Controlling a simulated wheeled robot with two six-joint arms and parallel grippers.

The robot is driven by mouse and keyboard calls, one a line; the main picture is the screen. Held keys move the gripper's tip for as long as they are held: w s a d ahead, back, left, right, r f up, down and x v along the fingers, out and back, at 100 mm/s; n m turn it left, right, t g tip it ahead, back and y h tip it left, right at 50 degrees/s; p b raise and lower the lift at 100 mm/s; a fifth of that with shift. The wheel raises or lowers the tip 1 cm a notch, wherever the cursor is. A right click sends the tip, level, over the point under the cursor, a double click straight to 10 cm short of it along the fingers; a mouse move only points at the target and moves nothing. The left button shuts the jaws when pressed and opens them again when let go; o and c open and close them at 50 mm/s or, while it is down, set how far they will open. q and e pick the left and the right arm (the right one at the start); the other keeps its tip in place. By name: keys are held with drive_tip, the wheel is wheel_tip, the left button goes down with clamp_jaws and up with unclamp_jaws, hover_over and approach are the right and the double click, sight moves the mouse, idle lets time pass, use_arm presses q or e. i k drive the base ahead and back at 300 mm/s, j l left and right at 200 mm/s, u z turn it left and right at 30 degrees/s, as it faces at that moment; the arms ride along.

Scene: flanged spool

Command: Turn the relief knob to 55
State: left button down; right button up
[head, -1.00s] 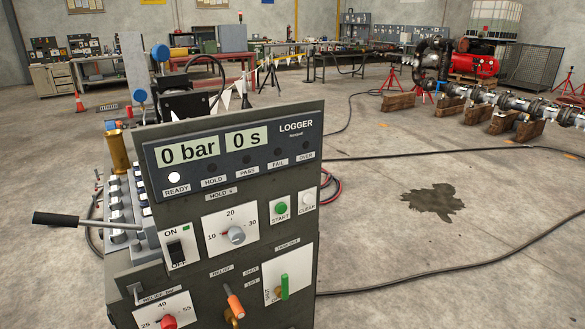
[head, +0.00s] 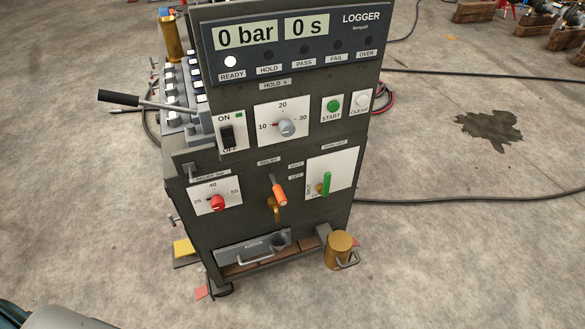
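The relief knob (head: 217,203) is a small red knob on a white dial plate (head: 232,190) low on the left of the dark test cabinet's front. The plate is marked 25 at left, 40 at top and 55 at right. The knob's pointer appears to lie toward the 25 side, but it is small. The logger display (head: 270,35) reads 0 bar and 0 s, with the READY lamp lit. Neither of my grippers is in view, and nothing touches the knob.
An orange-handled lever (head: 279,194) and a green lever (head: 326,183) sit right of the relief dial. The hold knob (head: 286,128) and power switch (head: 227,136) are above. A black-handled lever (head: 120,97) sticks out left. A brass container (head: 340,250) stands by the cabinet's foot.

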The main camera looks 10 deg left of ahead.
sight(218, 203)
drive_tip(key=u, duration=1.05)
